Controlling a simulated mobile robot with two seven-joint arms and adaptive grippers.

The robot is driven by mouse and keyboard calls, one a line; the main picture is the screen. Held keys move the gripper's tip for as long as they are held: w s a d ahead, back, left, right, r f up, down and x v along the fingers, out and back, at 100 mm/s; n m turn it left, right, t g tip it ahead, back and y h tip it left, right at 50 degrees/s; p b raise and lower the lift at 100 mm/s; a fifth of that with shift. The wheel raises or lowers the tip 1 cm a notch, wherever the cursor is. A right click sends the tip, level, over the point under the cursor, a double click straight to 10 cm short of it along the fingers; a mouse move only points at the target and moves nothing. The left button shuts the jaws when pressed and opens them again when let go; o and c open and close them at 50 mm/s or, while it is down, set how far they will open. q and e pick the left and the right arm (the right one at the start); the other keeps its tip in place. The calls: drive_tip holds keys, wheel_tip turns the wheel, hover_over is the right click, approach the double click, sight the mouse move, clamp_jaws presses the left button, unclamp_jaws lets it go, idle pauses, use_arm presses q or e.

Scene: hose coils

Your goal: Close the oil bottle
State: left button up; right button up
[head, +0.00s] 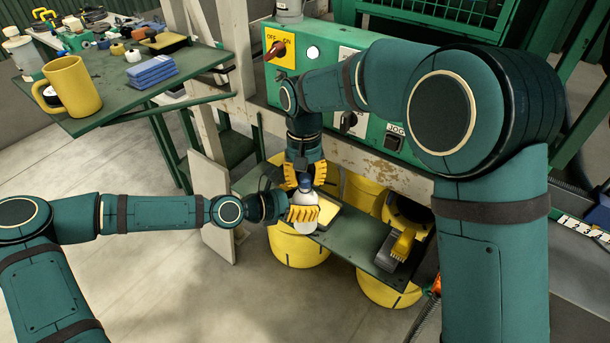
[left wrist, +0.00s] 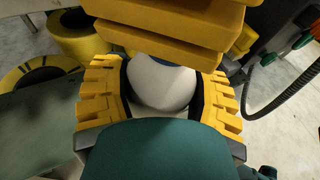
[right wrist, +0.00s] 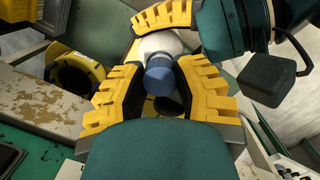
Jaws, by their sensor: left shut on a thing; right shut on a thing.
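The white oil bottle (head: 305,228) stands roughly upright, just above or on a green shelf; I cannot tell which. My left gripper (head: 303,213) is shut around its body from the left, and the white body shows between the fingers in the left wrist view (left wrist: 162,88). A blue cap (right wrist: 160,78) is at the bottle's top, in line with the white shoulder (right wrist: 160,46). My right gripper (head: 304,174) comes down from above, its fingers shut on the cap. Whether the cap sits fully on the neck is hidden.
The green shelf (head: 362,256) carries a yellow-topped item (head: 327,213) and a yellow-handled brush (head: 400,247). Yellow coils (head: 298,250) are below it. A green control box (head: 375,155) is behind.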

drive_tip(key=shift+f, duration=0.3)
